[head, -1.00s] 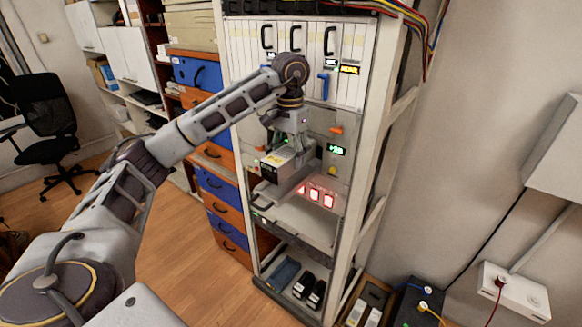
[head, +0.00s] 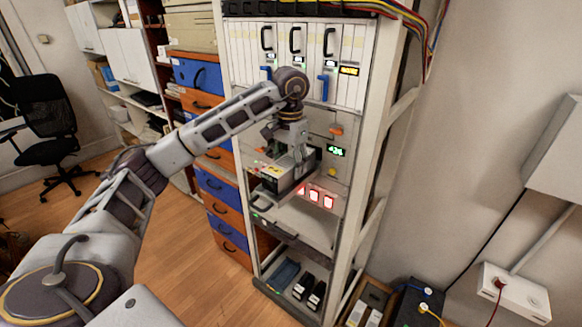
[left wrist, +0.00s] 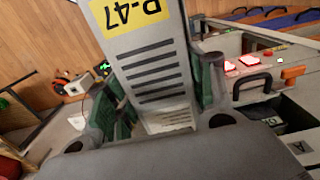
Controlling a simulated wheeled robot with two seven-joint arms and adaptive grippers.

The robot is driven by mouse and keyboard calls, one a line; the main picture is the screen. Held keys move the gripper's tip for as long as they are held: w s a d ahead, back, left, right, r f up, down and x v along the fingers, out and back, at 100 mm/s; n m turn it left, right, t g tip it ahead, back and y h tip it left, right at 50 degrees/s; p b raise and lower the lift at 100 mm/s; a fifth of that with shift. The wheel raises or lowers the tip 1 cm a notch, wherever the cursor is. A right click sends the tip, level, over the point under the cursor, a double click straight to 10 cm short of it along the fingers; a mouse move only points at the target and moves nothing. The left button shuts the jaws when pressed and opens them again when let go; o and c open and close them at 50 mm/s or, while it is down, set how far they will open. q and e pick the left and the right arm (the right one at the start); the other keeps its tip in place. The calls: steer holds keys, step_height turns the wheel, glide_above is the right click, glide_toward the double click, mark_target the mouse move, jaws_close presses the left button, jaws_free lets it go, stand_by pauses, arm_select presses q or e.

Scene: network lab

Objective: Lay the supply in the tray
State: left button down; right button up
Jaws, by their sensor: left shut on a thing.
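The supply (head: 280,181) is a boxy grey-and-dark unit. My left gripper (head: 293,160) is shut on it and holds it in front of the rack, over a pale pull-out shelf. In the left wrist view the supply (left wrist: 150,65) sits between the green-padded fingers, showing dark slots and a yellow label. A blue tray-like piece (head: 284,272) lies on the rack's lowest shelf, left of two dark units. I cannot tell for certain which surface is the task's tray. My right gripper is out of view.
The rack (head: 360,150) has upright modules with black and blue handles above. Red lit switches (head: 315,196) are close right of the supply. The pale shelf (head: 305,222) below it is bare. Blue and orange drawers (head: 222,205) stand left. Boxes lie on the floor at right.

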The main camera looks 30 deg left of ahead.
arm_select(q)
steer(key=shift+f, duration=0.25)
steer(key=shift+w+f+p, duration=0.2)
steer(key=shift+f+p, duration=0.1)
steer(key=shift+p, duration=0.05)
steer(key=shift+f+b, duration=0.3)
steer(key=shift+f, duration=0.05)
steer(key=c, duration=0.6)
jaws_free()
steer(key=shift+o, duration=0.2)
steer(key=shift+f, duration=0.1)
